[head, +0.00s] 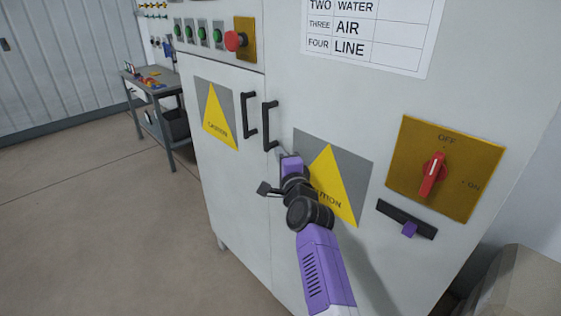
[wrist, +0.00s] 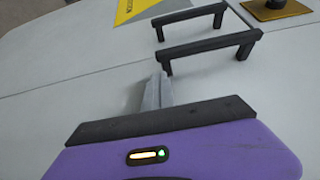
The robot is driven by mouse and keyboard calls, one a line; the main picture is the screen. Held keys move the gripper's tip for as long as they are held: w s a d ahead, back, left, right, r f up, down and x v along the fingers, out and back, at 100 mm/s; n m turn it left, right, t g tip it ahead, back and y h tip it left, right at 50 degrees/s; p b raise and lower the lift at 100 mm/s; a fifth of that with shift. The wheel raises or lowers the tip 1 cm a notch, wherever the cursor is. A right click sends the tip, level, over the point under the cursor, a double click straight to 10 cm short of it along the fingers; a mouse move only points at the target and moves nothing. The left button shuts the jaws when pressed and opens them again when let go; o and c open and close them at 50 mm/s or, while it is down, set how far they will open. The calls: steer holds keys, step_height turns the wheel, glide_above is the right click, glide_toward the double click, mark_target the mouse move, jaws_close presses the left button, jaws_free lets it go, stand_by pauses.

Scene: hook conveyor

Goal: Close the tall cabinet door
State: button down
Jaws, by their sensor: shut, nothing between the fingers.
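The tall cabinet is pale grey-white with two doors side by side. The left door (head: 225,180) and the right door (head: 285,225) each carry a yellow caution sign. Both look flush along the thin seam between them; I cannot tell whether a small gap remains. The left black handle (head: 249,116) and the right black handle (head: 269,126) stand close together at the seam. They also show in the wrist view, one handle (wrist: 205,45) nearer my gripper. My gripper (wrist: 157,92) is shut and empty, its fingers at the door face just below the handles. I cannot tell whether they touch it.
A red rotary switch (head: 434,174) on a yellow plate and a black latch bar (head: 406,219) are at the right. A red stop button (head: 235,40) and green buttons sit above the left door. A grey workbench (head: 150,85) stands behind left. The floor at left is clear.

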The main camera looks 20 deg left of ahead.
steer(key=shift+w+a+r, duration=0.15)
steer(key=shift+w+r, duration=0.2)
steer(key=shift+r, duration=0.05)
steer(key=shift+w, duration=0.1)
stand_by(0.3)
